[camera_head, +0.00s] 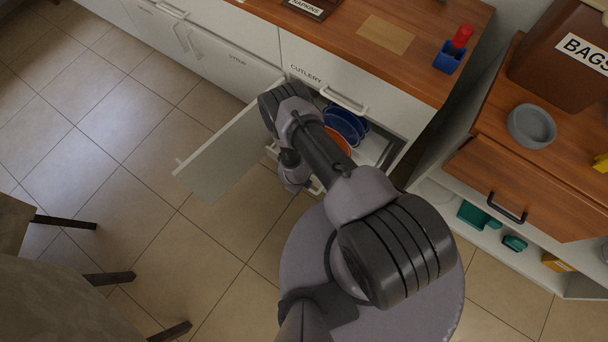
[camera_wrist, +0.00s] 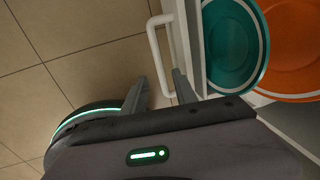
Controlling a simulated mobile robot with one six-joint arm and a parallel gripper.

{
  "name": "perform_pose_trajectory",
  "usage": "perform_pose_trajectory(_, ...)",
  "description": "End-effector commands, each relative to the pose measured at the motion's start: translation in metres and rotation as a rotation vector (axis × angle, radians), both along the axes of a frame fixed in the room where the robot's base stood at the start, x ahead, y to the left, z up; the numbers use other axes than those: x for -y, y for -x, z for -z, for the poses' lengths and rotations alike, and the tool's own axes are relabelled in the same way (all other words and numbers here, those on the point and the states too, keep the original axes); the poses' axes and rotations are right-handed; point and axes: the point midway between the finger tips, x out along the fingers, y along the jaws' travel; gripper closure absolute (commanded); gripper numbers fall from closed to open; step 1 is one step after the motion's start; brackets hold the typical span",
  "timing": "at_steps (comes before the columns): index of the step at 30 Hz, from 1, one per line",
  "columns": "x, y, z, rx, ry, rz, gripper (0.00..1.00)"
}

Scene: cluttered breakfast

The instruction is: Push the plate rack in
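The plate rack (camera_wrist: 189,45) is pulled out of the low cabinet, with its white front and handle (camera_wrist: 153,45) in the wrist view. It holds a teal plate (camera_wrist: 230,45) and an orange plate (camera_wrist: 290,50). In the head view, blue plates (camera_head: 345,122) and the orange plate (camera_head: 340,139) show beside my arm, which hides much of the rack. My gripper (camera_wrist: 160,76) is at the rack's front, its fingers apart on either side of the handle's near end. Whether they touch it is unclear. In the head view the fingers are hidden.
An open cabinet door (camera_head: 225,150) stands out left of the rack. The closed cutlery drawer (camera_head: 305,70) is above it. A second cabinet with an open shelf and a wooden drawer (camera_head: 520,190) is at the right. Chair or table legs (camera_head: 110,278) are lower left. Tiled floor between is clear.

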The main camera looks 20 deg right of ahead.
Motion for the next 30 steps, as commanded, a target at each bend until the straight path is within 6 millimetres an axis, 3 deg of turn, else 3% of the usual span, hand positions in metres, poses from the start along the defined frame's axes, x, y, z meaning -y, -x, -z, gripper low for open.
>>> perform_pose_trajectory(1, 0.002, -0.001, 0.019, 0.000, 0.000, 0.001, 0.66)
perform_pose_trajectory(6, 0.006, -0.004, 0.040, 0.000, 0.000, 0.000, 0.66)
perform_pose_trajectory(17, 0.007, -0.005, 0.043, 0.000, 0.000, -0.001, 0.66)
perform_pose_trajectory(23, 0.007, -0.005, 0.043, 0.000, 0.000, -0.001, 1.00)
perform_pose_trajectory(30, 0.007, -0.005, 0.043, 0.000, 0.000, -0.001, 1.00)
